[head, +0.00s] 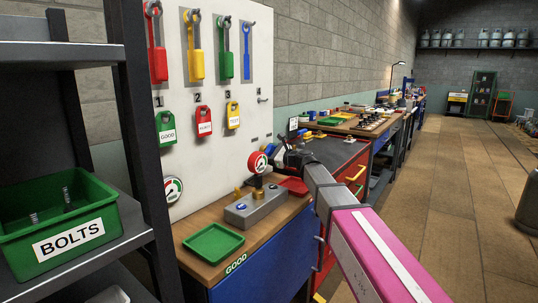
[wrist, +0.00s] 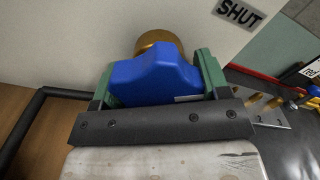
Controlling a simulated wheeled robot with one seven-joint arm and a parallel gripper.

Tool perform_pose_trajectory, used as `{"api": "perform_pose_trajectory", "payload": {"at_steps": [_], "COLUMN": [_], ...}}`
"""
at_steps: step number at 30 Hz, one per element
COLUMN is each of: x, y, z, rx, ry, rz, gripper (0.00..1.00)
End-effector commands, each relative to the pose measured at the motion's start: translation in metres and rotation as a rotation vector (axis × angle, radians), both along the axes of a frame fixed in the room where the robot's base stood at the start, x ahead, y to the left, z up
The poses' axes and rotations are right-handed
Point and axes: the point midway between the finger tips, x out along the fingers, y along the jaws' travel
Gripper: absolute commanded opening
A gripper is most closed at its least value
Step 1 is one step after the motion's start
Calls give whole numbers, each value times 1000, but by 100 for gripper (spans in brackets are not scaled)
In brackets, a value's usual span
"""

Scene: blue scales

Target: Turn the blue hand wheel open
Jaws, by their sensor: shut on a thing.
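The blue hand wheel (wrist: 155,78) fills the middle of the wrist view, with a round brass part (wrist: 160,42) behind it. My gripper (wrist: 155,82) has one green finger on each side of the wheel and is shut on it. In the head view my gripper (head: 283,156) is at the end of my arm, over the far end of the wooden bench; the wheel is mostly hidden there. A sign reading SHUT (wrist: 239,13) is on the pale board above and right of the wheel.
A grey block (head: 256,206) with brass fittings and a red-rimmed gauge (head: 257,162) stands close to my gripper. A green tray (head: 213,243) and a red tray (head: 294,187) lie on the bench. A green BOLTS bin (head: 62,222) is on the left shelf.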

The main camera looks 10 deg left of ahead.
Motion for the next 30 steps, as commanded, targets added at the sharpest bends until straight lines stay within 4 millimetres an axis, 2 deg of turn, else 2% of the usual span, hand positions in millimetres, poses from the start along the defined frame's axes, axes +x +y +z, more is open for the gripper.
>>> {"api": "perform_pose_trajectory", "payload": {"at_steps": [11,30], "x": [0,2], "y": [0,-2], "z": [0,3], "rx": [-48,-270], "ry": [-114,-652], "rz": [1,1], "gripper": [45,45]}}
